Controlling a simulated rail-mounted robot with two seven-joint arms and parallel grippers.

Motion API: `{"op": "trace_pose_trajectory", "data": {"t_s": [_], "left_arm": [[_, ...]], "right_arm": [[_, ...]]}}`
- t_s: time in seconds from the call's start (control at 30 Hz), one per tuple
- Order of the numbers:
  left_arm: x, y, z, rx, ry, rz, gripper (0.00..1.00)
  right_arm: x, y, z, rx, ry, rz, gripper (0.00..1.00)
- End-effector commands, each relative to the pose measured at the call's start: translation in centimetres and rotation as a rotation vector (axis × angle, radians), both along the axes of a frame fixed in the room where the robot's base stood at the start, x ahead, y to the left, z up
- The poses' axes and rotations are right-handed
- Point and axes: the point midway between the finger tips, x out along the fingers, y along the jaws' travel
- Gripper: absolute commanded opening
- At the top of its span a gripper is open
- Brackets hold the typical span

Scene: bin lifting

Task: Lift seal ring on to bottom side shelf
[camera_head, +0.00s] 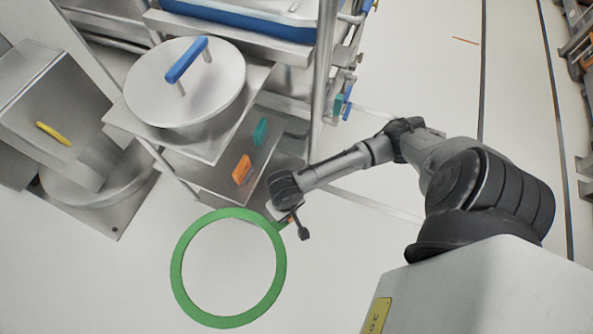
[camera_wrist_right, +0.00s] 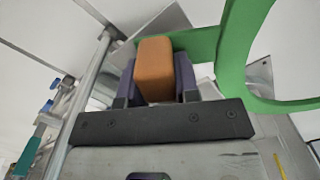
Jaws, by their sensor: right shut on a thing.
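The seal ring (camera_head: 177,270) is a large green ring, seen in the head view at the lower left of centre, over the white floor. An orange block handle (camera_wrist_right: 155,70) joins its rim. My right gripper (camera_head: 284,219) is shut on this handle, one dark finger on each side in the right wrist view. The ring's green band (camera_wrist_right: 235,45) curves away at the right there. The side rack's lower shelf (camera_head: 203,174) lies behind the ring, partly hidden under the shelf above. I cannot tell the ring's exact height. My left gripper is not in view.
A metal pot with a blue-handled lid (camera_head: 185,85) stands on the upper side shelf. Orange (camera_head: 241,169) and teal (camera_head: 260,131) handles show at the lower shelf. A rack post (camera_head: 323,75) rises near my arm. Floor around the ring is clear.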

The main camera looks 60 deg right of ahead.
Motion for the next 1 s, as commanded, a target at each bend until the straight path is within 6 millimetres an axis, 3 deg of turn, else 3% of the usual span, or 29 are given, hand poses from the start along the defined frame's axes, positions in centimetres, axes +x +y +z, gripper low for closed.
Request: {"op": "trace_pose_trajectory", "data": {"t_s": [0.03, 0.23, 0.37, 0.7, 0.9, 1.0], "left_arm": [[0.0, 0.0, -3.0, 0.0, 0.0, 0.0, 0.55], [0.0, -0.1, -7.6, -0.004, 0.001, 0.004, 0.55], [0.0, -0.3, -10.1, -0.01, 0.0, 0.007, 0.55], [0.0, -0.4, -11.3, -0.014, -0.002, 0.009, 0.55], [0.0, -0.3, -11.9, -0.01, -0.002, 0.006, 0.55], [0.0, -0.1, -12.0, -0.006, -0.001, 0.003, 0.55]], "right_arm": [[-0.3, -0.3, -3.5, -0.003, 0.001, -0.011, 0.02], [-0.7, -1.3, -9.6, -0.007, 0.0, -0.07, 0.02], [0.0, -2.9, -14.0, -0.014, 0.001, -0.165, 0.02], [5.5, -12.4, -22.5, -0.017, 0.005, -0.716, 0.02], [6.2, -16.6, -25.7, -0.014, 0.004, -0.948, 0.02], [6.3, -17.8, -26.5, -0.012, 0.003, -1.015, 0.02]]}}
